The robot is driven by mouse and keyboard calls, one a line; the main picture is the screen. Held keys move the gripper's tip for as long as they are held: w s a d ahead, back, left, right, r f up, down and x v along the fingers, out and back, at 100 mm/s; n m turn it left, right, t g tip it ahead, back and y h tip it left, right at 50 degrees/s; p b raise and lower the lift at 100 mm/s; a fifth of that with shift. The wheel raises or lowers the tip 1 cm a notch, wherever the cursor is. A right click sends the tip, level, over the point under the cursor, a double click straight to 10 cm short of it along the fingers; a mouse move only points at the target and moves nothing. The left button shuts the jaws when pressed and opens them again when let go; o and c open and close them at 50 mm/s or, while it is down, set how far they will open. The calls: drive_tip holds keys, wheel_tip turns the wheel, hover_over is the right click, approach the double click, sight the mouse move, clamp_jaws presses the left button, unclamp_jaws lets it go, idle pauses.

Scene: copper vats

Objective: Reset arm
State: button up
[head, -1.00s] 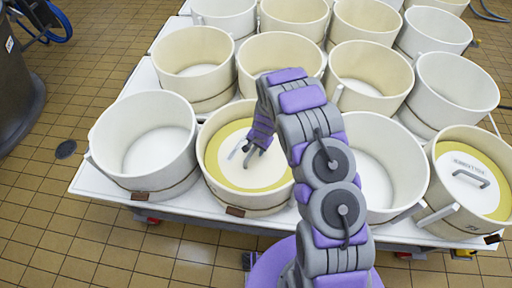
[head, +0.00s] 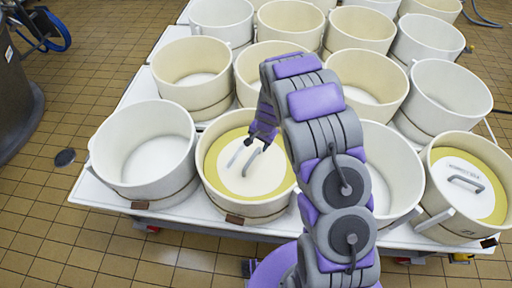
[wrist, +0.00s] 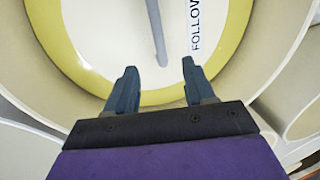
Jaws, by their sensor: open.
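My gripper (head: 258,140) is open and empty above the front middle tub, pointing down at its lid. In the wrist view my gripper (wrist: 158,82) shows two dark fingers set apart with nothing between them. Below is a white lid with a yellow rim (head: 226,158), seated inside the cream tub (head: 245,205). The lid's grey bar handle (wrist: 157,30) lies beyond the fingertips, apart from them. Part of the lid is hidden by my arm in the head view.
Several open, empty tubs stand in rows on a white platform (head: 95,195). A second lidded tub (head: 455,215) is at the front right. A dark vat (head: 15,95) stands at the far left. Tiled floor (head: 75,240) is free in front and to the left.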

drive_tip(key=r, duration=0.3)
drive_tip(key=d+r, duration=0.1)
drive_tip(key=r, duration=0.1)
drive_tip(key=shift+s+r+p, duration=0.25)
drive_tip(key=shift+r+p, duration=0.05)
drive_tip(key=shift+r, duration=0.1)
drive_tip(key=s+d+r+n+g, duration=0.1)
drive_tip(key=s+d+r+n, duration=0.1)
drive_tip(key=s+r, duration=0.75)
drive_tip(key=s+d+r+n, duration=0.2)
drive_tip(key=s+r, duration=0.6)
drive_tip(key=r, duration=0.2)
drive_tip(key=s+d+r+n+g+h, duration=0.1)
drive_tip(key=s+d+r, duration=0.1)
drive_tip(key=s, duration=0.9)
drive_tip(key=s+d+r+n+g, duration=0.1)
drive_tip(key=s+d+r, duration=0.1)
drive_tip(key=s, duration=0.8)
drive_tip(key=shift+s+r+n+h, duration=0.35)
drive_tip(key=shift+r+n+h, duration=0.05)
drive_tip(key=shift+r, duration=0.5)
